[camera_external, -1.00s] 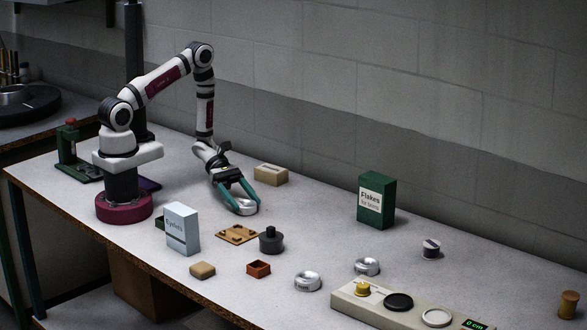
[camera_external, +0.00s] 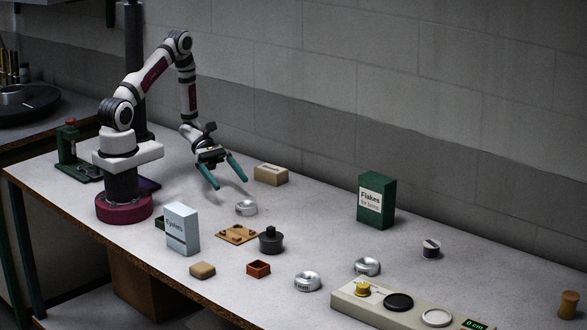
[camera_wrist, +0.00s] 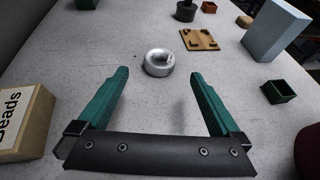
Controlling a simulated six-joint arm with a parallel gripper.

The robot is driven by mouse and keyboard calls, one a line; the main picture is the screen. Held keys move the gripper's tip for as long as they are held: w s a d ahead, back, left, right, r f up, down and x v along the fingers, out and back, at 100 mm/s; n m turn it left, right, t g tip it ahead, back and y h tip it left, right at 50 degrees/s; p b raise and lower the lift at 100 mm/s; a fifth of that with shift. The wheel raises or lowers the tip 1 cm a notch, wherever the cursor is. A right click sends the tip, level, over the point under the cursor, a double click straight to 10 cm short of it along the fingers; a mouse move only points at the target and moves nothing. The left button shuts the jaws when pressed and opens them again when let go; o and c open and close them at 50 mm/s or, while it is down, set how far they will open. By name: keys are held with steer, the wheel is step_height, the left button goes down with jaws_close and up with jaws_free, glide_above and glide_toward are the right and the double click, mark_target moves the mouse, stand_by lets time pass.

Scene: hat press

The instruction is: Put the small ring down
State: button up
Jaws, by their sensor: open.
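A small silver ring (camera_external: 246,208) lies flat on the table, between the tan beads box and the wooden board. In the wrist view the ring (camera_wrist: 159,62) lies beyond my fingertips, apart from both. My gripper (camera_external: 230,180) has two teal fingers spread wide and is empty, raised above the table behind and to the left of the ring. In the wrist view my gripper (camera_wrist: 158,76) shows nothing between its fingers. Two other silver rings, one at the front (camera_external: 307,281) and one farther right (camera_external: 367,266), lie on the table.
A wooden board with pegs (camera_external: 237,234), a dark knobbed weight (camera_external: 271,240) and a pale blue box (camera_external: 182,229) stand in front of the ring. A tan box (camera_external: 271,175) and a green Flakes box (camera_external: 376,200) stand behind. The table between those two boxes is clear.

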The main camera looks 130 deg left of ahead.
steer(key=v, duration=0.3)
steer(key=shift+s+r, duration=0.1)
steer(key=shift+s, duration=0.05)
steer(key=w+d+r+m+g+h, duration=0.3)
steer(key=d+r+m+g, duration=0.2)
steer(key=d+m, duration=0.35)
steer(key=w+d+r+m+g+h, duration=0.35)
steer(key=d+r+m+g, duration=0.2)
steer(key=d+m, duration=0.3)
steer(key=s+d+r+m+g+y, duration=0.1)
steer(key=s+d+r+m+y, duration=0.2)
steer(key=m, duration=0.8)
steer(key=s+d+r+m+g+y, duration=0.2)
steer(key=d+r+m+y, duration=0.1)
steer(key=m+y, duration=0.5)
steer(key=m, duration=0.3)
steer(key=shift+s+d+r, duration=0.2)
steer(key=shift+s, duration=0.2)
